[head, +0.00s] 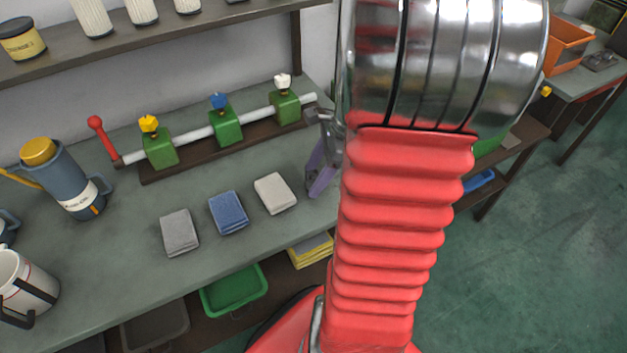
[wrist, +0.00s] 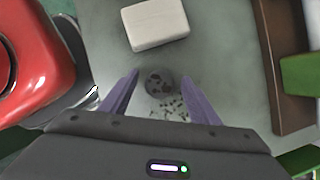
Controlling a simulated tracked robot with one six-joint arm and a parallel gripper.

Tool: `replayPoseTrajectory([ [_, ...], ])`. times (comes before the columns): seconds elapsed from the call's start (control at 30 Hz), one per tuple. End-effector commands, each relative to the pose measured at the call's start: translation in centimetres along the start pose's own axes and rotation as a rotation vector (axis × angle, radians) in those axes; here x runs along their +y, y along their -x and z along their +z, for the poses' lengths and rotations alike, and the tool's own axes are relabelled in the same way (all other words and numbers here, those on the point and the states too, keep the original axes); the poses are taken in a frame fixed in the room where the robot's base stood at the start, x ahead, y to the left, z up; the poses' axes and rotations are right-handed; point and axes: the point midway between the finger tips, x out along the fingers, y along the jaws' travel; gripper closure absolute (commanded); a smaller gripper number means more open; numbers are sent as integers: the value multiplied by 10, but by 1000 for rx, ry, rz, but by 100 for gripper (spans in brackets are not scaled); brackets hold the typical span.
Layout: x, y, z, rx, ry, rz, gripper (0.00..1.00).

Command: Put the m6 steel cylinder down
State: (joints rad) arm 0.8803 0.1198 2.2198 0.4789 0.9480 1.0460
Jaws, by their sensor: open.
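My gripper (wrist: 162,78) has two purple fingers spread apart in the wrist view. A small round grey piece with dark spots (wrist: 159,82), which looks like the steel cylinder seen end-on, sits between the fingertips, with a gap on each side. It appears to be on the grey bench top (wrist: 218,75); I cannot tell its height exactly. In the head view my gripper (head: 322,163) is low over the bench, right of the white folded cloth (head: 275,194). The cylinder is hidden there by the gripper and my red arm.
The white cloth also shows in the wrist view (wrist: 156,24). A blue cloth (head: 228,212) and a grey cloth (head: 179,233) lie left of it. A valve rack (head: 225,136) stands behind. A blue jug (head: 70,178) is at the left. A shelf (head: 150,37) hangs above.

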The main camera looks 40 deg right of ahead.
Motion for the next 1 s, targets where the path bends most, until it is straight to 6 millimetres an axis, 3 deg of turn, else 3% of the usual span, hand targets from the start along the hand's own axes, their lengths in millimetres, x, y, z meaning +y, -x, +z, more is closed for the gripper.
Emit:
replayPoseTrajectory([
  [0.13, 0, -9, 0, 0, 0, 0, 44],
  [0.67, 0, -9, 0, 1, 0, -1, 45],
  [1.0, 0, -9, 0, 1, -1, -1, 69],
])
